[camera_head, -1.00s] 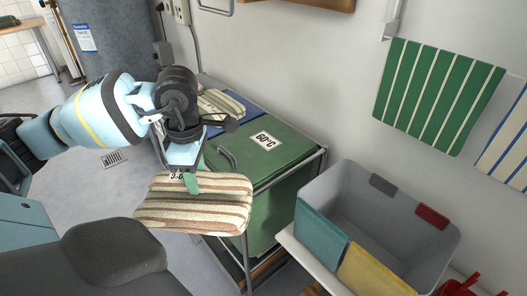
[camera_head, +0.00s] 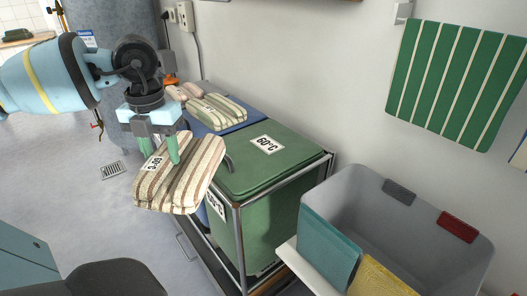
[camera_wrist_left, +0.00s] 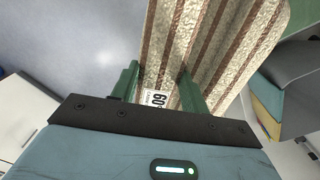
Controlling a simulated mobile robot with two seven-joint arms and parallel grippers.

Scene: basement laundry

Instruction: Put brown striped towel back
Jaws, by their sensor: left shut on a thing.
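The brown striped towel (camera_head: 196,180) is folded, cream with brown stripes, and carries a white tag. My left gripper (camera_head: 159,150) is shut on its near left edge and holds it tilted in the air, left of the green-lidded bin (camera_head: 250,165). In the left wrist view the towel (camera_wrist_left: 212,42) stretches out from between the green fingers of the left gripper (camera_wrist_left: 160,88), with the tag between them. A lighter, greenish striped towel (camera_head: 216,113) lies folded on the blue lid (camera_head: 200,130) behind. My right gripper is not in view.
A metal frame (camera_head: 236,225) surrounds the bins. A grey tub (camera_head: 350,190) with teal and yellow cloths over its front edge stands at the right. A green striped cloth (camera_head: 455,85) hangs on the wall. The floor (camera_head: 60,165) at the left is clear.

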